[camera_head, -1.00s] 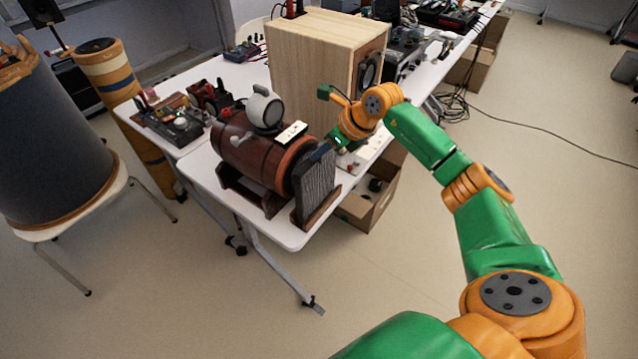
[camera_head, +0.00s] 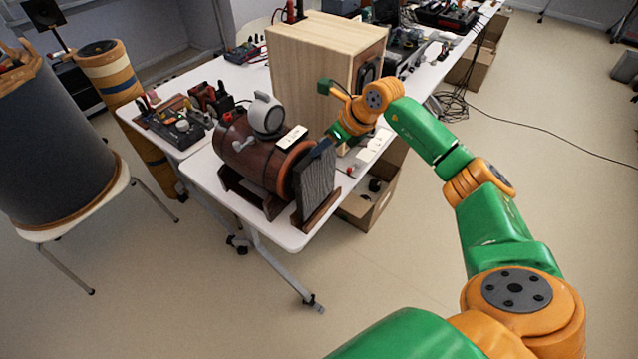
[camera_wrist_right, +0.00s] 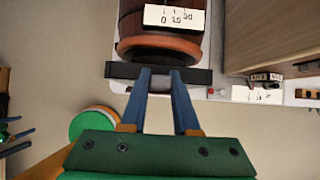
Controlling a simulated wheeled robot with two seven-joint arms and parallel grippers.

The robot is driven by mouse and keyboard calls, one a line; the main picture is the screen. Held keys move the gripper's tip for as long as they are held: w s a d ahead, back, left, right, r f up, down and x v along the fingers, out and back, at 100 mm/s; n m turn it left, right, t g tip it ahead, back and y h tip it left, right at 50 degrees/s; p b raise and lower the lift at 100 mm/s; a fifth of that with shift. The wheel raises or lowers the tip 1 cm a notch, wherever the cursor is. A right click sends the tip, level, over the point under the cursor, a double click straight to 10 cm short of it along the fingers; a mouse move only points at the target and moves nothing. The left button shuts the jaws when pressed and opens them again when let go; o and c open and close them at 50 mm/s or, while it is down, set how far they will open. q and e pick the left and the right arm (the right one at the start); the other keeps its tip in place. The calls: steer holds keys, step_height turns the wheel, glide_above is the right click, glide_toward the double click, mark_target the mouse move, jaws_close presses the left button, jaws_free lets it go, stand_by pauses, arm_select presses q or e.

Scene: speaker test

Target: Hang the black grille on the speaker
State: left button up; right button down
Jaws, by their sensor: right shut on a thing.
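The black grille (camera_head: 316,180) is a dark, ridged, upright panel at the right end of a brown wooden barrel-shaped speaker (camera_head: 243,158) with an orange rim. In the right wrist view the grille (camera_wrist_right: 121,70) shows edge-on as a dark bar across the barrel's end. My right gripper (camera_head: 324,146) is shut on its top edge; the blue fingers (camera_wrist_right: 160,76) meet the bar in the right wrist view. The grille stands in front of the barrel's round end; whether they touch cannot be told.
A dark wooden strip (camera_head: 322,212) lies by the grille's foot at the white table's (camera_head: 290,239) edge. A white round device (camera_head: 266,114) and a white label (camera_head: 292,137) sit on the barrel. A large wooden box (camera_head: 311,75) stands behind. An open carton (camera_head: 366,210) is below.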

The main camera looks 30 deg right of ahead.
steer(key=shift+r+p, duration=1.15)
steer(key=shift+r, duration=0.45)
steer(key=shift+f, duration=0.1)
